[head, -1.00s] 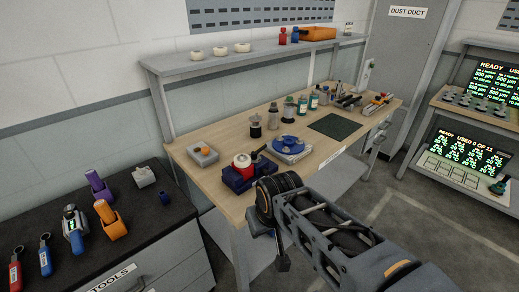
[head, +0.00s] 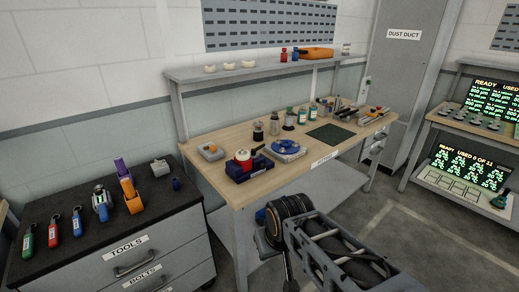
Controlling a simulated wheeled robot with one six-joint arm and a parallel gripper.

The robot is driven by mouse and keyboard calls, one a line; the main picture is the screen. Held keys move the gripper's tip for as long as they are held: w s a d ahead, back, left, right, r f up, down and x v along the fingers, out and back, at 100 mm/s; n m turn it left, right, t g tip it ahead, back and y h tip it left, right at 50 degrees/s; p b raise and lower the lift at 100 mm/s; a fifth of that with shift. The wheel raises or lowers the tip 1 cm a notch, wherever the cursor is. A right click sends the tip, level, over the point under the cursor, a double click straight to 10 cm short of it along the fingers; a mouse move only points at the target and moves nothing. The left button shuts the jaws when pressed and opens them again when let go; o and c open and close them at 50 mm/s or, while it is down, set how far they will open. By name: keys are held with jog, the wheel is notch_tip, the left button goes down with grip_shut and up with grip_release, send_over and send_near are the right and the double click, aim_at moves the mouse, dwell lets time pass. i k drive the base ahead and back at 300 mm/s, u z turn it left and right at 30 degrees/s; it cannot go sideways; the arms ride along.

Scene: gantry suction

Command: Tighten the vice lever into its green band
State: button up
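I cannot make out a green band. My arm reaches in from the lower right, in front of the bench. My gripper (head: 288,268) points down below the bench top, apart from the vice. Its fingers are too dark and cut off to tell whether they are open.
A blue round part on a pale plate (head: 286,147) lies right of the vice. Bottles (head: 301,115) and a dark mat (head: 330,134) are farther back. A black-topped tool cabinet (head: 160,215) stands at left, a display rack (head: 455,135) at right. Floor between bench and rack is clear.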

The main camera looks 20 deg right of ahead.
aim_at(254, 151)
jog(key=u, duration=0.35)
jog(key=i, duration=1.3)
jog(key=z, duration=0.35)
